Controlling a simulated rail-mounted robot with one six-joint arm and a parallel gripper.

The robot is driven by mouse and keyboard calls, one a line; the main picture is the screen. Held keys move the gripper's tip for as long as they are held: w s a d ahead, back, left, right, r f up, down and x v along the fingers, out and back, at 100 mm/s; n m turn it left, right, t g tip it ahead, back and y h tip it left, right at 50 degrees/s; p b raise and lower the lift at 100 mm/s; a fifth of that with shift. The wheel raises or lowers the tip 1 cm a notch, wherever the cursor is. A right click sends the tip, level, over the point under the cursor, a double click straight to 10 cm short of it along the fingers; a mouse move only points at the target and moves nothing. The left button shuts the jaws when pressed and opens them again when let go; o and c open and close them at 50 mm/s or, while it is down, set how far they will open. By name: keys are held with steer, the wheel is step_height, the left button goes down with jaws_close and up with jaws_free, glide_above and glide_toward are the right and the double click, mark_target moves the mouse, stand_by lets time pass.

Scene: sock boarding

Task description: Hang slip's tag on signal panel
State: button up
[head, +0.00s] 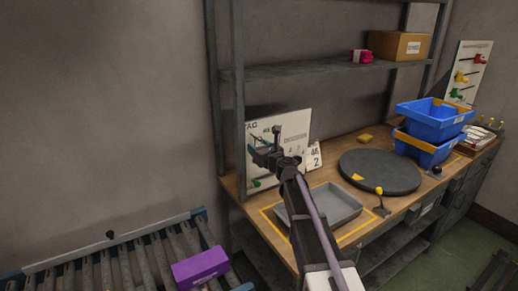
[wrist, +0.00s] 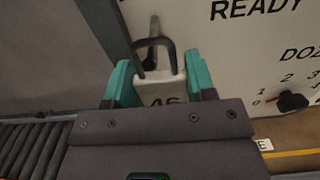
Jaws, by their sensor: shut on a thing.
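My gripper (wrist: 162,82) has teal fingers shut on a pale tag (wrist: 160,92). The tag has a dark loop on top and dark digits, partly hidden by the gripper body. The white signal panel (wrist: 255,45) fills the right of the wrist view, with "READY" lettering and a dial. A dark peg (wrist: 150,58) shows within the loop's outline; I cannot tell whether the loop is around it or in front of it. In the head view my gripper (head: 268,152) is in front of the panel (head: 292,126) and hides part of it; the tag is not clear there.
A white card (head: 315,156) marked "2" stands beside the panel. A grey tray (head: 336,205), a dark round turntable (head: 380,172) and blue bins (head: 433,120) are on the bench. A shelf (head: 290,72) is above. A roller conveyor (head: 140,255) with a purple box (head: 200,267) is at left.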

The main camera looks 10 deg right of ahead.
steer(key=o, duration=1)
steer(key=v, duration=1.1)
steer(key=s+a+f+n+g+y, duration=0.1)
steer(key=s+a+f+n+g, duration=0.3)
steer(key=n, duration=0.6)
steer(key=s+a+f+n+g+y, duration=0.15)
steer(key=s+f+n+g, duration=0.3)
steer(key=n, duration=0.45)
steer(key=s+d+f+n+g+h+p, duration=0.1)
steer(key=s+n+g+h, duration=0.3)
steer(key=s, duration=0.6)
steer(key=s+d+f+n+g+h+p, duration=0.1)
steer(key=s+f+n+g+h, duration=0.3)
steer(key=s+n, duration=0.5)
steer(key=shift+s+d+f+h+p, duration=0.25)
steer(key=shift+s+f+h+p, duration=0.1)
steer(key=shift+s+p, duration=0.1)
